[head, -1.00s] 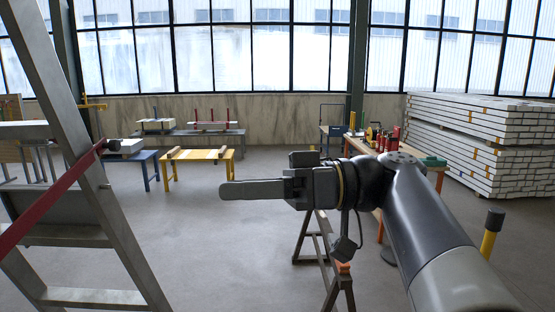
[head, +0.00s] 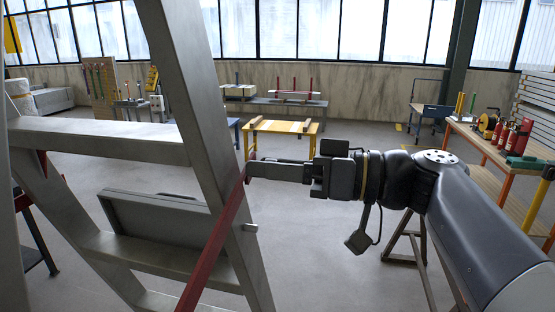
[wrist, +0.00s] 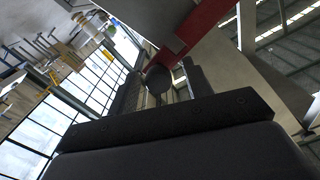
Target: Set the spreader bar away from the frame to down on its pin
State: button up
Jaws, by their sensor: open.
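The spreader bar (head: 214,253) is a red flat bar that slants across the right leg of the grey metal frame (head: 205,130). Its upper end is at my fingertips. A short pin (head: 251,228) sticks out of that leg below this end, and the bar is apart from it. My gripper (head: 250,170) is open and reaches in from the right. In the wrist view, the red bar (wrist: 192,30) crosses just beyond the fingers, and its dark round knob (wrist: 158,79) shows between them. Whether the fingers touch the knob cannot be told.
Frame rungs and a grey panel (head: 155,220) lie left of the bar. A trestle (head: 405,245) stands below my arm. A workbench (head: 500,145) with red bottles is at the right, a yellow table (head: 280,130) behind. Floor between them is clear.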

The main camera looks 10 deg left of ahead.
jog(key=shift+a, duration=0.25)
jog(key=shift+c, duration=0.5)
grip_shut()
notch_tip(320, 180, down, 10)
jog(key=w+m+b, duration=0.1)
jog(key=m+b, duration=0.2)
jog(key=b, duration=0.5)
jog(key=shift+w, duration=0.1)
jog(key=shift+o, duration=0.4)
grip_release()
jog(key=shift+d, duration=0.1)
